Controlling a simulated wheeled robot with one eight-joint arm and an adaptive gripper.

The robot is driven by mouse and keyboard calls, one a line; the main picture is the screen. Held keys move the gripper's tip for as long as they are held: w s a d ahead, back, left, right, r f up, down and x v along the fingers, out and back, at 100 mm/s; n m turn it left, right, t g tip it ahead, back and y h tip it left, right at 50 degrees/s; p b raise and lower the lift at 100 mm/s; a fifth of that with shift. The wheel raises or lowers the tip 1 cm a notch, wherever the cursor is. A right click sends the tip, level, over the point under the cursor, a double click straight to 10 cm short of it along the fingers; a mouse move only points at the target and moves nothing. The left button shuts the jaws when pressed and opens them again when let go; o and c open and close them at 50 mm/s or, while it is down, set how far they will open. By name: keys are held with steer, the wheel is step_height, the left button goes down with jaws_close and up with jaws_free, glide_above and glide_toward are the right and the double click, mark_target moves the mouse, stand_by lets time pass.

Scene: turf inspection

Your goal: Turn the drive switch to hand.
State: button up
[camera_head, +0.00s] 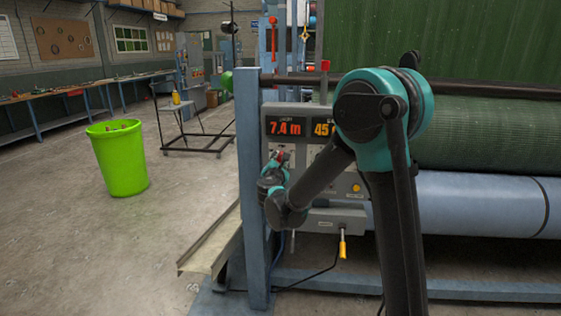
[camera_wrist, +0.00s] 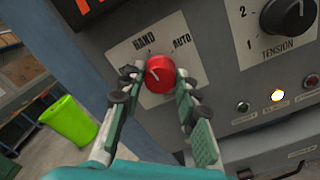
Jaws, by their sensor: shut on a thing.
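The drive switch is a red round knob (camera_wrist: 161,79) on a pale plate (camera_wrist: 137,51) lettered HAND at the upper left and AUTO at the upper right. A short white mark on the knob lies on its left side, pointing up and left toward the HAND side. My gripper (camera_wrist: 158,76) has one finger on each side of the knob and is shut on it. In the head view my gripper (camera_head: 279,163) is at the left part of the grey control panel (camera_head: 351,217), and it and my arm hide the knob there.
A black TENSION dial (camera_wrist: 289,15), a lit lamp (camera_wrist: 278,96) and other small buttons are to the right of the switch. A blue post (camera_head: 254,190) stands just left of the panel. A green bin (camera_head: 118,160) stands on open floor farther left.

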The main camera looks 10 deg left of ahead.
steer(key=shift+m, duration=0.5)
stand_by(0.3)
steer(key=o, duration=1.2)
steer(key=shift+c, duration=0.2)
steer(key=shift+s, duration=0.15)
steer(key=s, duration=1.1)
steer(key=shift+s+a, duration=0.15)
steer(key=shift+s, duration=0.25)
steer(key=shift+m, duration=0.3)
